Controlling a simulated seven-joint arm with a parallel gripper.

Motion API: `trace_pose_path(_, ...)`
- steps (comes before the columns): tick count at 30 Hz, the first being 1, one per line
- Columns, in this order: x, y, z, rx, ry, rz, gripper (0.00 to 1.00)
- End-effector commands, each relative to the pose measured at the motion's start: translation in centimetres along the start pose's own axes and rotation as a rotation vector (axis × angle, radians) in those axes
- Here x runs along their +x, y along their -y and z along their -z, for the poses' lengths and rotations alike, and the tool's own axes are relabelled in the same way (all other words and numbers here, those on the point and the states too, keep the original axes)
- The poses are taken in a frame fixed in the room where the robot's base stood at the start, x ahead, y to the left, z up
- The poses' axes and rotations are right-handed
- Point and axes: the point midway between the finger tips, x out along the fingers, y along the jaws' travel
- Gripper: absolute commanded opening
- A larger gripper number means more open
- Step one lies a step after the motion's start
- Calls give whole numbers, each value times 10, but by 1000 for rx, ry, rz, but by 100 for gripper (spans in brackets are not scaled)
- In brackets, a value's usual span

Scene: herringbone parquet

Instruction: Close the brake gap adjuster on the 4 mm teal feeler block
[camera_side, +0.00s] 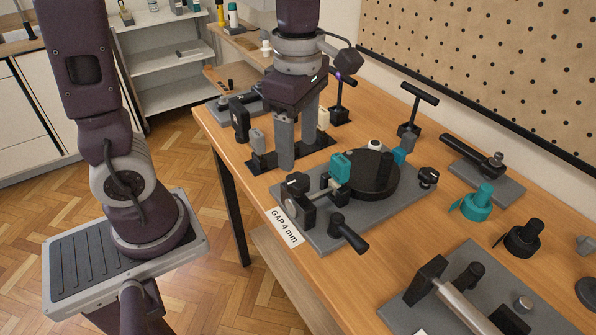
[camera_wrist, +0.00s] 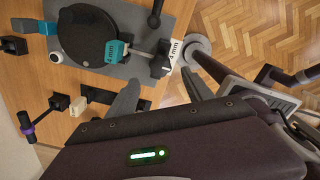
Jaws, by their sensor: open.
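The brake gap adjuster stands on a grey base plate (camera_side: 375,212) with a black disc (camera_side: 372,178) and a "GAP 4 mm" label (camera_side: 284,227). The teal feeler block (camera_side: 341,167) sits at the disc's near-left edge, beside the black clamp body (camera_side: 297,190). In the wrist view the teal block (camera_wrist: 115,52) reads "4 mm" and lies between the disc and a metal spindle (camera_wrist: 143,52). Whether it touches both faces cannot be told. A black lever handle (camera_side: 348,234) sticks out at the front. My gripper (camera_side: 297,152) is open and empty, pointing down over the black block rack, behind the adjuster.
Black (camera_side: 239,117), grey (camera_side: 257,139) and cream (camera_side: 323,117) blocks stand around the rack. A T-handle tool (camera_side: 411,108) stands behind the adjuster. Teal (camera_side: 478,203) and black (camera_side: 523,238) round pieces are at right. Another fixture (camera_side: 465,295) lies in front.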

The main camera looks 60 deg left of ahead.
Motion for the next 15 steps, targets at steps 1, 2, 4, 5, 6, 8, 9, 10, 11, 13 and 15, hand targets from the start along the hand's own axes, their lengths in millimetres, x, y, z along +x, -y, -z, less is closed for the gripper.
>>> trace_pose_path(1,5,0,0,-17,-4,6,60)
trace_pose_path(2,10,0,0,-22,-5,7,60)
trace_pose_path(4,23,1,0,-22,-6,9,60)
trace_pose_path(5,30,1,1,-22,-6,9,60)
trace_pose_path(6,38,1,1,-22,-6,9,60)
trace_pose_path(8,49,1,1,-22,-6,9,60)
trace_pose_path(9,55,1,1,-22,-5,8,60)
trace_pose_path(10,59,0,1,-21,-5,7,60)
trace_pose_path(11,63,1,1,-21,-5,7,60)
trace_pose_path(13,68,0,0,-20,-3,5,60)
trace_pose_path(15,70,0,0,-19,-2,4,60)
